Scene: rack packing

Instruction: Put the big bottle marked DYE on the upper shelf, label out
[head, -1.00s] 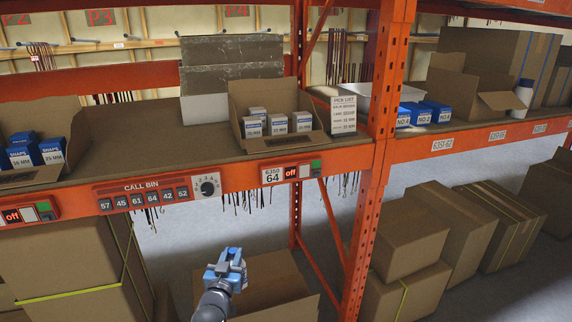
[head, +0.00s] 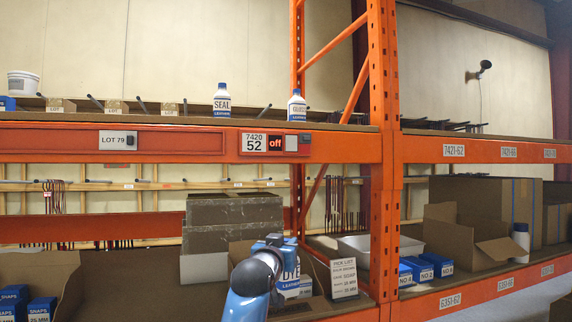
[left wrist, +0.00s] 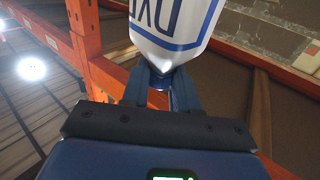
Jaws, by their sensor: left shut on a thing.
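The white DYE bottle (head: 292,268) with a blue-framed label is partly hidden behind my left gripper (head: 272,242) in the head view. In the left wrist view the bottle (left wrist: 172,28) fills the top, its lettering upside down. My left gripper (left wrist: 160,92) is shut on its neck end there. In the head view they are in front of the lower shelf's open carton, below the upper shelf (head: 200,140). On the upper shelf stand a SEAL bottle (head: 222,102) and another blue-capped bottle (head: 297,106) with a label I cannot read surely. My right gripper is not in view.
An orange upright (head: 382,170) stands right of the bottle. A white tub (head: 23,84) stands at the upper left. The upper shelf has free room right of the second bottle.

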